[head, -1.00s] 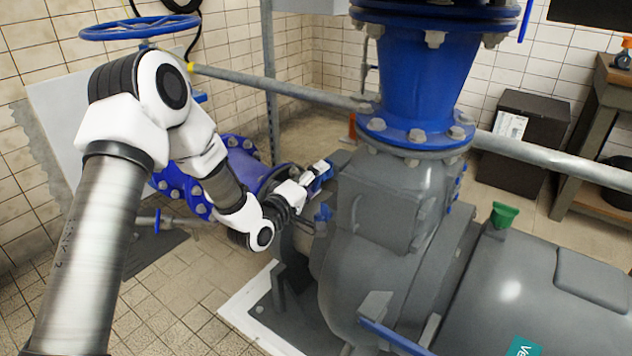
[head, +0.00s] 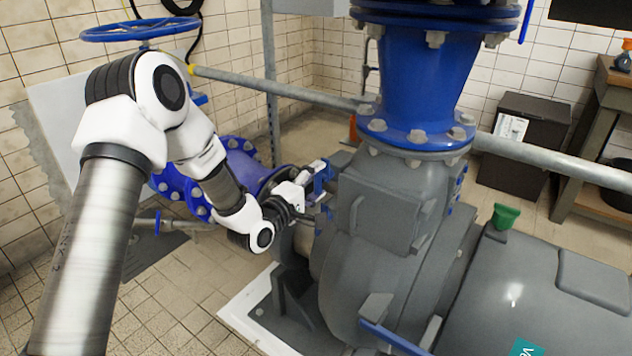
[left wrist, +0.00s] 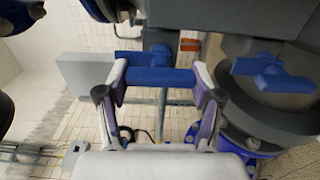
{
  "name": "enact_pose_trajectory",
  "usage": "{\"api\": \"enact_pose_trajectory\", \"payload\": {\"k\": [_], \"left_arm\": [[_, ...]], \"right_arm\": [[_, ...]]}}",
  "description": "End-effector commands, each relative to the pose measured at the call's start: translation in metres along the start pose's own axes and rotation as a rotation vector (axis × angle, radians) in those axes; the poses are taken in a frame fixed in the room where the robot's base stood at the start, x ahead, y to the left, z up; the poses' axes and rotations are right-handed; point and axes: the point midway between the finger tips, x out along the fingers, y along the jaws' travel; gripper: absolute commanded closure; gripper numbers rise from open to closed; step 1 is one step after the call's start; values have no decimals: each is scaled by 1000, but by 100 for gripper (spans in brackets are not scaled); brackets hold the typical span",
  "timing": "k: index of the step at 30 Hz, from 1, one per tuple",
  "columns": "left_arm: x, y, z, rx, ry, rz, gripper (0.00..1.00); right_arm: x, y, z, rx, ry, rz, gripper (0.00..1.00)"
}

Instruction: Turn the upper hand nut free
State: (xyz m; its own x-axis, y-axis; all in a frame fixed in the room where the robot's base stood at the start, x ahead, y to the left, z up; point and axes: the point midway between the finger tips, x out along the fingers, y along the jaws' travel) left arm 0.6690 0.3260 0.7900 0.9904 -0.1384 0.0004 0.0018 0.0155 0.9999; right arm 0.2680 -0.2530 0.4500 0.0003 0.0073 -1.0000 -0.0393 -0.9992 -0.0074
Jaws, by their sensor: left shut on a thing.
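The upper hand nut (head: 322,180) is blue and winged, on the left side of the grey pump housing (head: 375,205). My left gripper (head: 314,178) is at it, and the fingers partly cover it. In the left wrist view the nut's blue bar (left wrist: 160,77) spans between the two fingertips of my left gripper (left wrist: 161,74), which is shut on it. A second blue hand nut (left wrist: 272,73) shows apart from the jaws at the right there. Whether the upper nut is still on its thread cannot be told. My right gripper is not in view.
A blue flanged pipe (head: 240,165) lies behind my left forearm. A grey rail (head: 275,88) crosses behind the pump, and a blue handwheel (head: 140,29) stands at the upper left. A blue vertical pipe (head: 415,75) rises from the pump. Tiled floor is open at lower left.

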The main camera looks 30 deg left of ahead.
Motion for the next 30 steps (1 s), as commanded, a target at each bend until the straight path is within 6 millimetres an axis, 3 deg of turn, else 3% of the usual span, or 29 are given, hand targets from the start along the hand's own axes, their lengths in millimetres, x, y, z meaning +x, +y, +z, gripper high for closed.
{"api": "enact_pose_trajectory", "payload": {"k": [1, 2, 3, 4, 17, 20, 27, 30], "left_arm": [[0, 1, 0, -1, 1, 1, 69], [0, 1, 0, -1, 1, 1, 27], [0, 0, 0, -1, 1, 1, 13], [0, 0, 0, -1, 1, 1, 8], [-8, 0, -1, -2, 1, -1, 8], [-27, 0, -1, -5, 3, -1, 8], [-91, 0, -1, -10, 5, 1, 8], [-107, 0, -2, -7, 4, 0, 8]], "right_arm": [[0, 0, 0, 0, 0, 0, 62], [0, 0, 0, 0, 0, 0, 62], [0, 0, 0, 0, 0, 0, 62], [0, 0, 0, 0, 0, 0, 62], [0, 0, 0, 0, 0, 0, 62], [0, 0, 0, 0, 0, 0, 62], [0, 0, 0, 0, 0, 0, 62], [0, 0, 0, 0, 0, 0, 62]]}}
